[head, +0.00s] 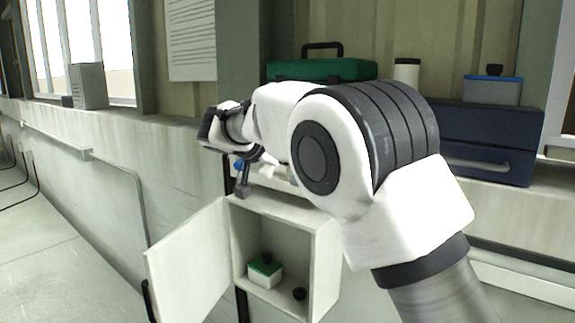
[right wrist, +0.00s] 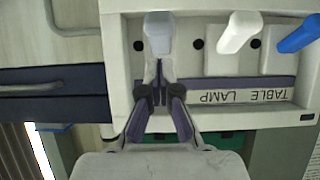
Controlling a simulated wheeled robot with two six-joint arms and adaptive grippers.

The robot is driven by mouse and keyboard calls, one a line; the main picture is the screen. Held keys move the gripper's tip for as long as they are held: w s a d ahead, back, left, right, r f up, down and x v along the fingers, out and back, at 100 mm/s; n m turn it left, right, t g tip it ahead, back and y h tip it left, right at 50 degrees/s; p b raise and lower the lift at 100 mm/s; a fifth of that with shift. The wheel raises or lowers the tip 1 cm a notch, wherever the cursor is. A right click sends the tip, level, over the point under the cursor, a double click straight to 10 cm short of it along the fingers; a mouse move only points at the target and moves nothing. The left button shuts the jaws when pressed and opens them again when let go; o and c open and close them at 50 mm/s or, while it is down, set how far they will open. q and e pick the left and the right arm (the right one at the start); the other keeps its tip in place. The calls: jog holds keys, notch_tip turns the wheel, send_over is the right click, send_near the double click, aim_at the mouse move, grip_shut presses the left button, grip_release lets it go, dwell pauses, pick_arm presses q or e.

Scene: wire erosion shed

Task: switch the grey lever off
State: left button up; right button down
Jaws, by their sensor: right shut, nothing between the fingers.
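The grey lever (right wrist: 158,35) sits at the left end of a pale switch panel (right wrist: 205,85) in the right wrist view. My right gripper (right wrist: 158,78) is shut and empty, its fingertips at the lower end of the grey lever in the picture; I cannot tell whether they touch. A white lever (right wrist: 240,32) and a blue lever (right wrist: 300,35) stand to the right of it. The panel carries an upside-down TABLE LAMP label (right wrist: 230,96). In the head view my right arm hides most of the panel; the blue lever (head: 238,163) shows beside the wrist. My left gripper is out of view.
Below the panel, an open cabinet (head: 325,265) holds a green-topped box (head: 264,272) and a dark knob (head: 299,294); its door (head: 190,265) swings out left. A green case (head: 350,69), a white container (head: 406,73) and a dark blue toolbox (head: 490,140) stand on the ledge behind.

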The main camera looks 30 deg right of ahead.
jog(key=shift+s+r, duration=0.1)
jog(key=v, duration=1.2)
